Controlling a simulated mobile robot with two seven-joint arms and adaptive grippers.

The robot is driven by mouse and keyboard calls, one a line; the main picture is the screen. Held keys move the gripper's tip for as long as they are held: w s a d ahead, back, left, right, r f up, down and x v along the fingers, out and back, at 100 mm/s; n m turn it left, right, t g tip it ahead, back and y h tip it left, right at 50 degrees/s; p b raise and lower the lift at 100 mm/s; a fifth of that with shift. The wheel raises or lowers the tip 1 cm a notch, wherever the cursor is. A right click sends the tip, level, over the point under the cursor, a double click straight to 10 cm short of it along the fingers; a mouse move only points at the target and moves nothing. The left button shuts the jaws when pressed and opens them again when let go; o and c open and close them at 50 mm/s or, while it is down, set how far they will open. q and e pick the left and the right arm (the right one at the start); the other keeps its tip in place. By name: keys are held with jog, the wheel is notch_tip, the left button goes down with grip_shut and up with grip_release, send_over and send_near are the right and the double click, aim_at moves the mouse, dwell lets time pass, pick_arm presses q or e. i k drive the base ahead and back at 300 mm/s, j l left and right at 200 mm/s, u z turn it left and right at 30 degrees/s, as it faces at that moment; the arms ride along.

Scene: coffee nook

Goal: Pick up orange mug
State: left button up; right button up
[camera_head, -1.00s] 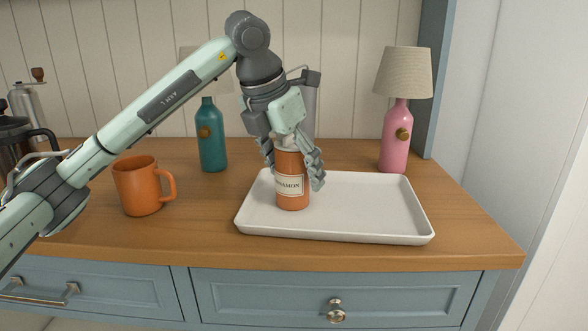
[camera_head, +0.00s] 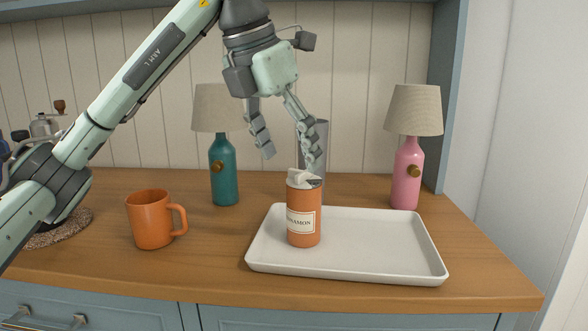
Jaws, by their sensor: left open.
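The orange mug (camera_head: 150,221) stands upright on the wooden counter at the left, its handle pointing right. My left gripper (camera_head: 290,158) is open and empty, above the orange cinnamon jar (camera_head: 304,216) and up to the right of the mug. The jar stands upright on the left part of the white tray (camera_head: 390,245), with a pale cap on top. The gripper fingers are apart from the mug. My right gripper does not show.
A teal lamp (camera_head: 224,170) stands behind, between mug and tray. A pink lamp (camera_head: 407,175) stands at the back right. A grey cylinder (camera_head: 314,135) is behind the jar. The tray's right part and the counter (camera_head: 205,248) between mug and tray are clear.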

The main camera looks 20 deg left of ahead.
aim_at(149, 211)
jog(key=u, duration=1.35)
jog(key=j+z, duration=1.35)
